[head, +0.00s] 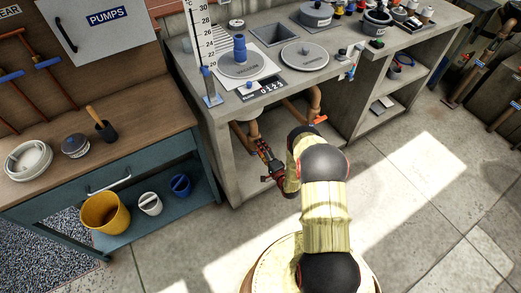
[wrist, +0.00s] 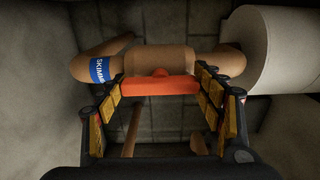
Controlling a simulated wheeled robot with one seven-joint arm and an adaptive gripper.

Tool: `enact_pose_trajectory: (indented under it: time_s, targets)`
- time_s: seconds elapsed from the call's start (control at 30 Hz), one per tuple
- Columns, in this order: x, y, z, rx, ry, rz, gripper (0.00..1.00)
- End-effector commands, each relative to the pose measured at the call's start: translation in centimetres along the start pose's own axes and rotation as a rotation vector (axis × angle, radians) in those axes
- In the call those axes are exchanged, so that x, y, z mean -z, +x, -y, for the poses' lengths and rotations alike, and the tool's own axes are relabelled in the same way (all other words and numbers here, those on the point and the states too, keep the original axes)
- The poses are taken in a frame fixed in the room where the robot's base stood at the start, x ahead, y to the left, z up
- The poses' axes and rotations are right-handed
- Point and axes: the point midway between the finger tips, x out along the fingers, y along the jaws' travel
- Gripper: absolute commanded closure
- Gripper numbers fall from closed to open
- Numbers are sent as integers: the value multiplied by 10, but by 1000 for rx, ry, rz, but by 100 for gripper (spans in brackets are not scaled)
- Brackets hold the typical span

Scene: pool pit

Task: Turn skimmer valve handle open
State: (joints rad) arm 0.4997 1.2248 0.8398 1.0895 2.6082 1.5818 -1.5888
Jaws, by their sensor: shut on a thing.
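The skimmer valve handle (wrist: 158,86) is an orange-red bar in the wrist view, lying across the picture in front of a brown pipe (wrist: 165,59). A blue label (wrist: 103,69) on the pipe, partly cut off, reads "SKIMM". My gripper (wrist: 160,88) has a finger at each end of the handle and is shut on it lengthwise. In the head view my gripper (head: 268,158) reaches into the open bay under the concrete counter (head: 225,125), beside a vertical pipe (head: 253,131). The handle cannot be made out clearly there.
A second pipe (head: 314,100) with an orange handle (head: 320,119) is to the right in the bay. A pale cylinder (wrist: 285,50) stands close on the right in the wrist view. Bay walls surround my gripper. A yellow bucket (head: 105,212) is at left; floor in front is clear.

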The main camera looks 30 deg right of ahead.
Motion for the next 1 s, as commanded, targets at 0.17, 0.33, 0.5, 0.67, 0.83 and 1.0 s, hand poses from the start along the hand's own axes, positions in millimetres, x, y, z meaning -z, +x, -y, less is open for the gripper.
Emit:
enact_pose_trajectory:
  time_s: [0.17, 0.33, 0.5, 0.67, 0.83, 1.0]
  targets:
    - [-1, 0, 0, -1, -5, 2, 58]
    - [-1, 0, 0, -1, -5, 2, 58]
    - [-1, 0, 0, -1, -4, 2, 25]
    - [0, 0, 0, -1, -4, 1, 16]
    - [0, 0, 0, -1, -4, 1, 14]
    - [0, 0, 0, -1, -3, 1, 14]
